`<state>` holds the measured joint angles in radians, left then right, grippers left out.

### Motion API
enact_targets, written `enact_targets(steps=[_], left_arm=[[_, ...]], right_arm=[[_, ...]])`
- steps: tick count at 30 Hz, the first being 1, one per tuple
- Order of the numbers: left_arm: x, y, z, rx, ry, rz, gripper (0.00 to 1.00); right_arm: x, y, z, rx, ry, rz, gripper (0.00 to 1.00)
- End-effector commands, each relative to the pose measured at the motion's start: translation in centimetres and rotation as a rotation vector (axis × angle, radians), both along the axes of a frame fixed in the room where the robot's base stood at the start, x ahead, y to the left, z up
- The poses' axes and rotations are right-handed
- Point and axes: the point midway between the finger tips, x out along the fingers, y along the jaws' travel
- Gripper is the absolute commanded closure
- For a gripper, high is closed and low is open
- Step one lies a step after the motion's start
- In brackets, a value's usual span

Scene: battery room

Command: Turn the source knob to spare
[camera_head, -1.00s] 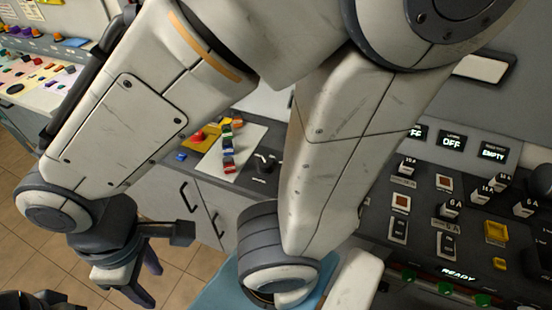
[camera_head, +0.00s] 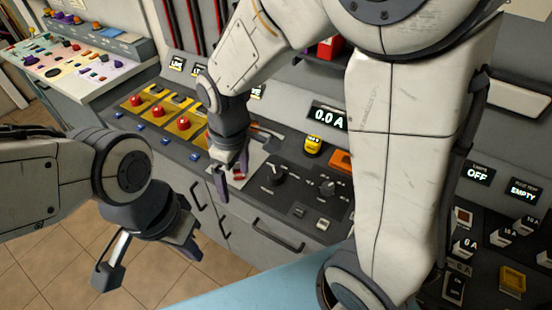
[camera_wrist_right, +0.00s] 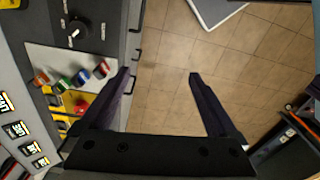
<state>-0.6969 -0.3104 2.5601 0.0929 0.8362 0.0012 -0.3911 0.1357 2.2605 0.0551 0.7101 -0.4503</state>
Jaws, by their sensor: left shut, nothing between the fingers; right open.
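A larger black rotary knob (camera_head: 275,175) stands on the dark panel (camera_head: 290,200) right of my right gripper, with small labels around it. A smaller black knob (camera_head: 327,187) sits further right. The labels are too small to read, so I cannot tell which is the source knob or its setting. A black knob with a white pointer (camera_wrist_right: 75,32) shows at upper left in the right wrist view. My right gripper (camera_head: 234,178) is open and empty, apart from the knobs, above the panel's front edge. My left gripper (camera_head: 190,249) is shut and empty, low above the floor.
A white plate (camera_wrist_right: 45,58) with several coloured levers lies beside the knob. Yellow blocks with red buttons (camera_head: 157,113) are further left. An orange block (camera_head: 341,160) and a 0.0 A display (camera_head: 328,116) stand behind the knobs. Drawer handles (camera_head: 278,235) project from the front.

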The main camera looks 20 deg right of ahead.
Motion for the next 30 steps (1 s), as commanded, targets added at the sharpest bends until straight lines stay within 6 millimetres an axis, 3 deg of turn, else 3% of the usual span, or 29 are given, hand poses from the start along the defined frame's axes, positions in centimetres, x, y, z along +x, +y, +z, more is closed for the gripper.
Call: enact_targets(steps=[1, 3, 6, 10, 16, 22, 30], left_arm=[[0.0, 0.0, 0.9, 0.000, 0.000, 0.000, 1.00], [0.0, 0.0, 1.4, 0.000, 0.000, 0.000, 1.00], [0.0, 0.0, 2.1, 0.000, 0.000, 0.000, 1.00], [0.0, 0.0, 2.7, 0.000, 0.000, 0.000, 1.00], [0.0, 0.0, 3.0, 0.000, 0.000, 0.000, 1.00], [0.0, 0.0, 3.8, 0.000, 0.000, -0.001, 1.00], [0.0, 0.0, 5.5, 0.000, 0.000, -0.004, 1.00]], right_arm=[[3.0, -1.6, -1.1, -0.013, 0.010, 0.017, 0.05], [6.6, -3.8, -3.0, -0.023, 0.009, 0.066, 0.05], [10.4, -7.4, -6.1, -0.035, 0.011, 0.130, 0.05], [13.4, -11.4, -9.6, -0.043, 0.012, 0.196, 0.05], [14.8, -14.6, -12.5, -0.049, 0.013, 0.250, 0.05], [14.8, -14.8, -14.7, -0.049, 0.018, 0.257, 0.05], [14.8, -14.8, -19.6, -0.049, 0.018, 0.256, 0.05]])
